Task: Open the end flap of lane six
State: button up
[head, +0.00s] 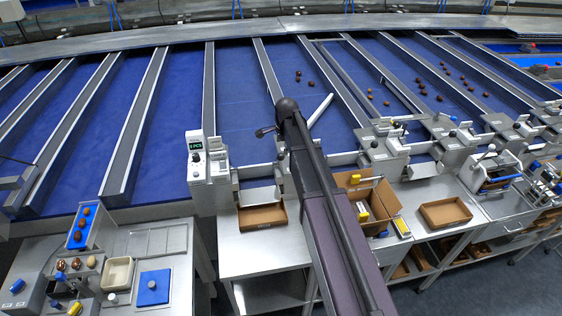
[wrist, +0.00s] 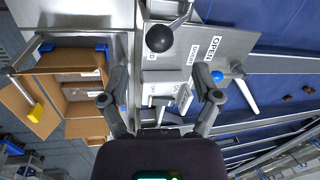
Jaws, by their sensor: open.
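In the wrist view my gripper (wrist: 160,88) is open, its two dark fingers spread over a steel end unit. A pale block (wrist: 165,80) with small labels shows between the fingers, and I cannot tell any contact. Beyond it is a lever with a black ball knob (wrist: 159,38). A plate (wrist: 213,48) beside it reads OPEN; smaller labels are hard to read. A blue knob (wrist: 217,76) and a white bar (wrist: 247,96) are on the right. The white bar (head: 320,110) also shows in the head view, where my arm hides most of this end unit. No lane number is legible.
An open cardboard box (head: 388,196) stands right of my arm; it shows at left in the wrist view (wrist: 46,88). A shallow brown tray (head: 262,217) lies left of my arm. A control box (head: 196,165) stands at the lane ends. Dates (head: 310,83) lie on the blue lanes.

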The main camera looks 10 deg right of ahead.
aim_at(282, 154)
jog(key=shift+w+a+f+b, duration=0.1)
jog(key=shift+w+f+b, duration=0.15)
jog(key=shift+f+b, duration=0.85)
jog(key=shift+w+d+f+b, duration=0.1)
jog(key=shift+w+f+b, duration=0.1)
jog(key=shift+f+b, duration=0.9)
jog(key=shift+w+a+f+b, duration=0.1)
jog(key=shift+w+f+b, duration=0.15)
jog(key=shift+f+b, duration=0.85)
jog(key=shift+f, duration=0.15)
grip_shut()
